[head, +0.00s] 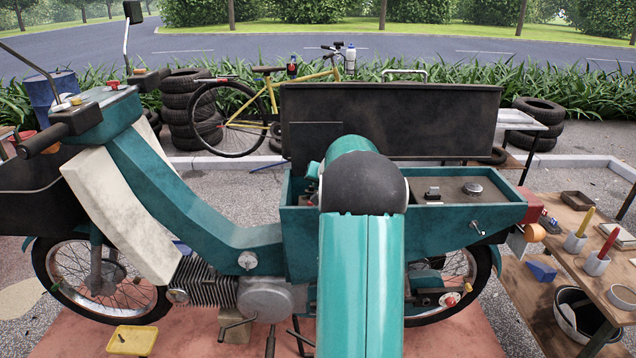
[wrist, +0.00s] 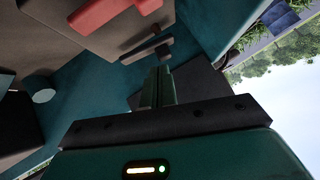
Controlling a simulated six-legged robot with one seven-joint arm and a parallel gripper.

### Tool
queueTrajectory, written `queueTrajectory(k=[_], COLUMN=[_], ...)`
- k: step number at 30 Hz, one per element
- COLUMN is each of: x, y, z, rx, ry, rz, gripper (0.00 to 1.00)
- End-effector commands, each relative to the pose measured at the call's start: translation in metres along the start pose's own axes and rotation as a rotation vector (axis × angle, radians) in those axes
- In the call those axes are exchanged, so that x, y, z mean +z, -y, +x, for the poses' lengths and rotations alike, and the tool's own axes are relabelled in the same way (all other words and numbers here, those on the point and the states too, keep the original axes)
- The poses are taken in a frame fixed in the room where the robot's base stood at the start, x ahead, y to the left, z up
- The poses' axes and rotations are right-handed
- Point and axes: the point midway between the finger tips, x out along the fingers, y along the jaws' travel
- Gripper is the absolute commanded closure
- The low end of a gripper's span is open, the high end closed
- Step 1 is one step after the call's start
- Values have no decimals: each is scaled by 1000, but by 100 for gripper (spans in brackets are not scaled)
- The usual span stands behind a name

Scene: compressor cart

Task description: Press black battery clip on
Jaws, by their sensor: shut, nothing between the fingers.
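In the wrist view my gripper (wrist: 161,72) is shut and empty, its fingertips pointing into a teal compartment. A small dark piece (wrist: 147,48), perhaps the black clip, lies just beyond the fingertips; whether they touch cannot be told. A red piece (wrist: 103,12), perhaps the other clip, sits above it against a brownish block (wrist: 88,45) that may be the battery.
A raised black lid (head: 420,115) stands behind the compartment. A wooden bench (head: 575,220) with screwdrivers in cups stands at the right.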

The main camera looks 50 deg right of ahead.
Motion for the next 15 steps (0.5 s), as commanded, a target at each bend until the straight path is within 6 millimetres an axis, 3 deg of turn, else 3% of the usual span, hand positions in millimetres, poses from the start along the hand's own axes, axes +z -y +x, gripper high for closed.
queueTrajectory(k=[8,15], x=[-19,-21], y=[13,22], z=[-28,-80], rx=[-4,-3], ry=[-3,-3], rz=[-6,-4], gripper=[100,100])
